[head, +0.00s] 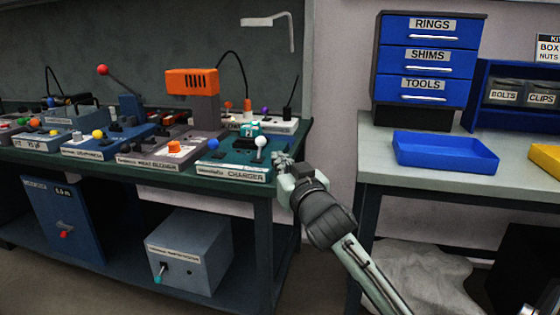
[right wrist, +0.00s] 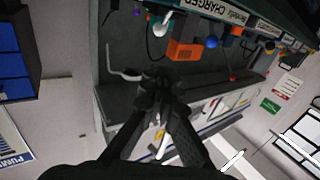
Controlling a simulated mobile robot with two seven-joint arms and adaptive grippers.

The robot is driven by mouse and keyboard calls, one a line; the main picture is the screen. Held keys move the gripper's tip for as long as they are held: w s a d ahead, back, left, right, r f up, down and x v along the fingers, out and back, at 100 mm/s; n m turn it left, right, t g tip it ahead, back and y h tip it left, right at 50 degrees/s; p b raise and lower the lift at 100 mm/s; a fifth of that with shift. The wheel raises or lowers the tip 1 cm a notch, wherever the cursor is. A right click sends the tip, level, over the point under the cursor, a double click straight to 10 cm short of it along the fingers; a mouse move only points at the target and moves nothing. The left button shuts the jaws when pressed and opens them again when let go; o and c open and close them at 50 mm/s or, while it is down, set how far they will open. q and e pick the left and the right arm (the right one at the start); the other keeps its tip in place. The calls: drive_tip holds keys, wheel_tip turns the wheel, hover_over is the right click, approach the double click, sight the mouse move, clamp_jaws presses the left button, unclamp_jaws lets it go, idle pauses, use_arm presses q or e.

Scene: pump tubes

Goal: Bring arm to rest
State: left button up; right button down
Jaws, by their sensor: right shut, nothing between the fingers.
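My right arm comes in from the lower right in the head view. Its gripper (head: 281,160) is at the right front corner of the workbench (head: 230,185), close beside the station labelled CHARGER (head: 222,168) and its white-knobbed lever (head: 260,143). Whether it touches the bench edge is unclear. In the right wrist view the dark fingers of the gripper (right wrist: 160,82) meet at their tips, with nothing seen between them. The CHARGER label also shows upside down at the top of that view. My left gripper is in neither view.
An orange device (head: 192,82) and several levers crowd the bench. To the right, a second table (head: 365,160) bears a blue tray (head: 445,152), a yellow tray (head: 546,158) and blue drawers (head: 425,60). A gap with bare wall lies between the tables.

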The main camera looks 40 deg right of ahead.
idle(0.3)
drive_tip(key=s+a+f+n+g+y, duration=0.1)
drive_tip(key=s+f+g, duration=0.2)
drive_tip(key=f, duration=1)
drive_tip(key=s+a+f+n+g+y, duration=0.1)
drive_tip(key=s+a+f+g, duration=0.2)
drive_tip(key=f, duration=1)
drive_tip(key=s+a+f+n+g, duration=0.1)
drive_tip(key=s+a+f+g, duration=0.2)
drive_tip(key=s+f, duration=0.7)
drive_tip(key=s+a+f+n+g+y, duration=0.1)
drive_tip(key=s+a+f+g, duration=0.2)
drive_tip(key=s+f, duration=0.7)
wheel_tip(320, 180, down, 3)
drive_tip(key=shift+s+r+n+g+y, duration=0.1)
drive_tip(key=shift+s+n+g+y, duration=0.25)
drive_tip(key=shift+g, duration=0.75)
drive_tip(key=shift+w, duration=0.1)
